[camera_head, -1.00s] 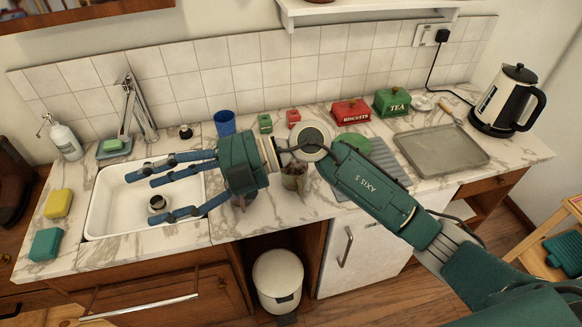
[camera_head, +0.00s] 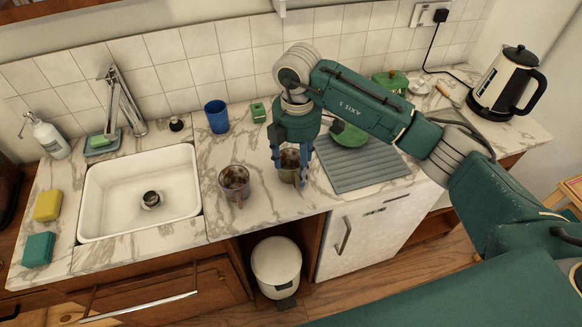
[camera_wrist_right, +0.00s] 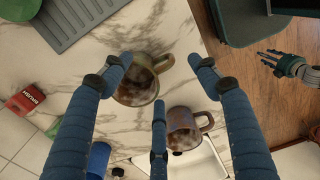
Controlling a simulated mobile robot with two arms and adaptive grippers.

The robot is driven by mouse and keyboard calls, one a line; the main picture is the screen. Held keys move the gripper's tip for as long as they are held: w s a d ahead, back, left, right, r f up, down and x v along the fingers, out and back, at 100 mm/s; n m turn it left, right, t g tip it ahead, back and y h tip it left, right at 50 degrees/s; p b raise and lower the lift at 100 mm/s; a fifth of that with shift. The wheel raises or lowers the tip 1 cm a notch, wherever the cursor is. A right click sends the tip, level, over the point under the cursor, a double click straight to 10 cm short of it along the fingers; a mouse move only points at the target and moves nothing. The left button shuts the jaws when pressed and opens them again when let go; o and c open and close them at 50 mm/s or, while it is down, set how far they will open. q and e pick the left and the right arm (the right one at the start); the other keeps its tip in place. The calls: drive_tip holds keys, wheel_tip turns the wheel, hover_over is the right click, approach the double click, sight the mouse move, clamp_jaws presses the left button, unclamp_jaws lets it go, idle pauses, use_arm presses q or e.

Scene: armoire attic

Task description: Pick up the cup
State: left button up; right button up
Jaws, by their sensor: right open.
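A greenish-brown cup (camera_head: 289,162) stands on the marble counter just left of the ribbed drainer; in the right wrist view this cup (camera_wrist_right: 137,86) shows its open top and handle. A second, brownish cup (camera_head: 234,180) stands to its left near the sink and also shows in the wrist view (camera_wrist_right: 182,130). A plain blue cup (camera_head: 217,116) is farther back. My right gripper (camera_head: 291,169) is open and points down, its fingers spread around the greenish-brown cup, partly hiding it. My left gripper (camera_wrist_right: 268,62) shows only in the wrist view, over the floor, fingers apart.
The white sink (camera_head: 140,190) is at left, with a faucet (camera_head: 122,100) behind it and sponges (camera_head: 40,248) beside it. The grey drainer (camera_head: 365,165) is right of the cups; a kettle (camera_head: 508,85) stands far right. A bin (camera_head: 277,268) is below.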

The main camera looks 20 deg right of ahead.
sight(295, 173)
drive_tip(key=shift+f+p, duration=0.65)
drive_tip(key=shift+f, duration=2.1)
clamp_jaws()
